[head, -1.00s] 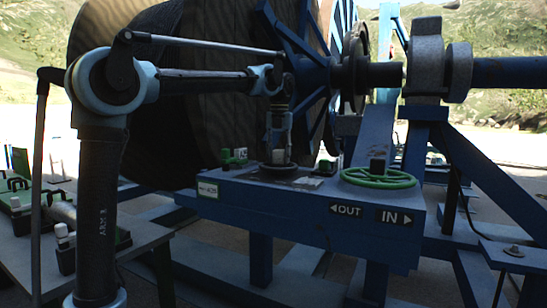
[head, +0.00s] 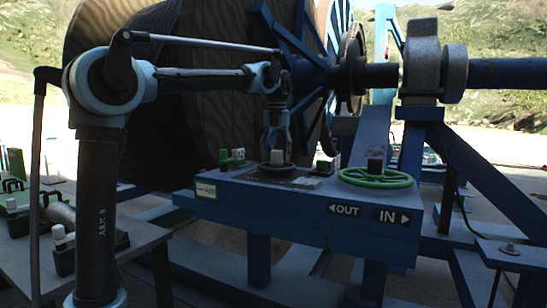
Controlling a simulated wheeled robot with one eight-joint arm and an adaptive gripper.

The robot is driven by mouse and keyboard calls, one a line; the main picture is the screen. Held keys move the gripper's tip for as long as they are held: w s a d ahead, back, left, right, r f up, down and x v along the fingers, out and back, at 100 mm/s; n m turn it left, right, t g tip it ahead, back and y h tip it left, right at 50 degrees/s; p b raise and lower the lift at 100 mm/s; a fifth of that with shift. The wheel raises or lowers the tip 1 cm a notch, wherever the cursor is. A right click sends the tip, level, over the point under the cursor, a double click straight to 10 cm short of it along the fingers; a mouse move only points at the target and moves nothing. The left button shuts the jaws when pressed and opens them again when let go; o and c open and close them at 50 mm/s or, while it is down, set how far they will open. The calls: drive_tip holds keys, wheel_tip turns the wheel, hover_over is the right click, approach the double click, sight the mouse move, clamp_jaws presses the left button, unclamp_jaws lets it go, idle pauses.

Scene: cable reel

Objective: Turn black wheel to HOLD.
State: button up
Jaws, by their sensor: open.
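The black wheel (head: 265,174) lies flat on top of the blue control box (head: 300,202), left of the green wheel. A pale upright piece shows at its middle, between my fingers. My gripper (head: 274,150) points down right over the wheel, its fingers open on either side of this piece. I cannot tell whether the fingers touch it. My gripper and the low view angle hide part of the wheel. No HOLD mark can be read from here.
A green handwheel (head: 376,178) sits at the box's right, above OUT and IN signs (head: 370,214). Small green fittings (head: 232,158) stand behind the black wheel. The big cable reel (head: 150,110) rises behind. A side table (head: 110,248) with gear is at left.

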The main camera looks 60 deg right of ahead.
wheel_tip(320, 180, up, 11)
drive_tip(key=shift+r, duration=0.15)
idle(0.4)
idle(0.5)
